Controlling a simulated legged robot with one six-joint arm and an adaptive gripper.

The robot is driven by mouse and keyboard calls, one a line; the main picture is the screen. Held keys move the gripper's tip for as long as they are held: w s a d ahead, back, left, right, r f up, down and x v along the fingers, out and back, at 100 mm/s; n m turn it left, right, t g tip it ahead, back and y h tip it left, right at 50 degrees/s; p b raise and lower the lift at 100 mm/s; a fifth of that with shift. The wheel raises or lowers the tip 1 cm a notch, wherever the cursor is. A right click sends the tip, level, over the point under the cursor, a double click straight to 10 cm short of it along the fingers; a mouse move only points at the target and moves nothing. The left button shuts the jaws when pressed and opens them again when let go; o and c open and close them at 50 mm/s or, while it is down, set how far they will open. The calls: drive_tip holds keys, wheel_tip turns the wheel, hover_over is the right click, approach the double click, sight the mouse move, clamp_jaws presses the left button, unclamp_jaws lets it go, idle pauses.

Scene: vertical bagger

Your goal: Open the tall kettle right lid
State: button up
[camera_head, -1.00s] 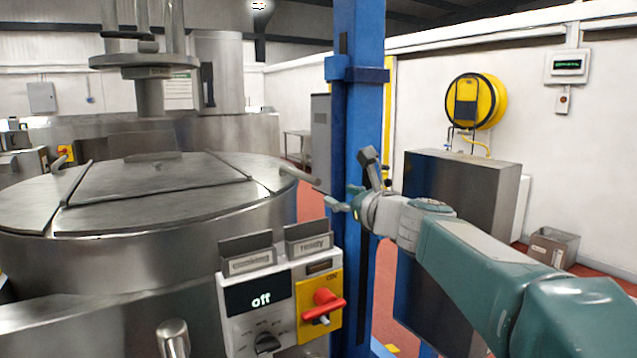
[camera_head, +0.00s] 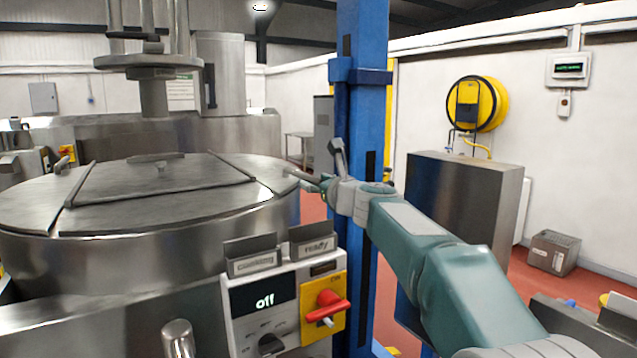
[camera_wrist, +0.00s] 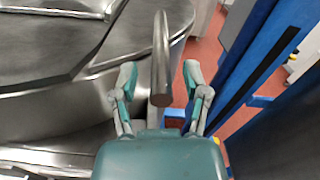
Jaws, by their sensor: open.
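The tall kettle (camera_head: 120,245) is a large steel drum at the left of the head view, its top covered by flat lid panels. The right lid (camera_head: 247,170) lies flat and closed. Its bar handle (camera_head: 297,174) sticks out past the rim at the right. My gripper (camera_head: 322,184) is at the outer end of this handle. In the wrist view, the handle (camera_wrist: 161,50) runs between the two spread fingers of my open gripper (camera_wrist: 161,75). Gaps show on both sides, so the fingers are not closed on it.
A blue post (camera_head: 358,100) stands close behind my gripper. A control box (camera_head: 285,300) with a red switch is mounted at the kettle's front. A steel cabinet (camera_head: 465,205) stands to the right. A mixer head (camera_head: 150,70) hangs above the kettle.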

drive_tip(key=shift+d, duration=0.15)
clamp_jaws()
drive_tip(key=shift+r, duration=0.15)
drive_tip(key=shift+r, duration=0.1)
